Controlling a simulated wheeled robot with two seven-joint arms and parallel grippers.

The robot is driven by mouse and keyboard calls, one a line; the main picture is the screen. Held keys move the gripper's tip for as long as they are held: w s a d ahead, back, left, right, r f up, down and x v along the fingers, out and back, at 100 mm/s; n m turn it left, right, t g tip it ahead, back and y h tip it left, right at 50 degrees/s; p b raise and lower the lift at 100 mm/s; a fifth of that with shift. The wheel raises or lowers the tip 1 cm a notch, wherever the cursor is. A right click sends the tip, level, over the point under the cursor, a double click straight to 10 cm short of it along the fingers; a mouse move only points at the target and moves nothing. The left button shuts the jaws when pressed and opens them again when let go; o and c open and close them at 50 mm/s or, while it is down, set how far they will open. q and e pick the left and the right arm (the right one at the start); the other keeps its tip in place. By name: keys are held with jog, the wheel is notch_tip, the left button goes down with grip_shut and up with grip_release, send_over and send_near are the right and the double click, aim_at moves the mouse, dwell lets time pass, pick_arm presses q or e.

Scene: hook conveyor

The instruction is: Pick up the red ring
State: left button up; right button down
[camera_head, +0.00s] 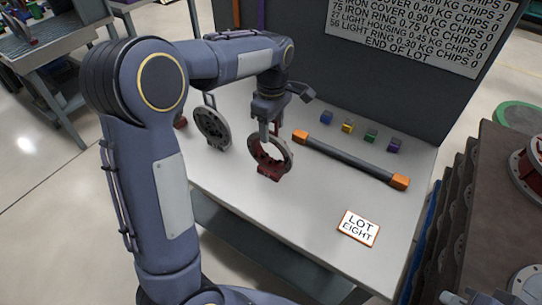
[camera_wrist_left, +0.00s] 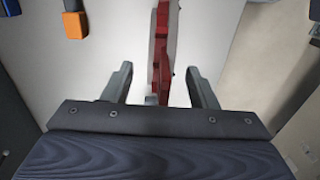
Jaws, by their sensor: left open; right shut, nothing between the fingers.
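The red ring (camera_head: 269,172) stands upright on its foot on the grey table, with a dark grey flange face. My left gripper (camera_head: 266,134) points down at the top of the ring. In the left wrist view the red ring (camera_wrist_left: 161,48) is seen edge-on between the two open fingers of the left gripper (camera_wrist_left: 160,85), with a gap on each side. Its lower part is hidden. My right gripper (camera_head: 450,297) shows only in part at the bottom right edge, away from the ring.
A dark grey ring part (camera_head: 212,128) stands left of the red ring. An orange-ended bar (camera_head: 350,160) lies to its right, with several small coloured blocks (camera_head: 347,126) behind. A "LOT EIGHT" card (camera_head: 358,227) lies near the front. A dark sign panel rises behind.

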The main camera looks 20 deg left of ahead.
pick_arm(q)
jog(key=shift+f, duration=1.35)
grip_shut()
jog(key=shift+r, duration=0.1)
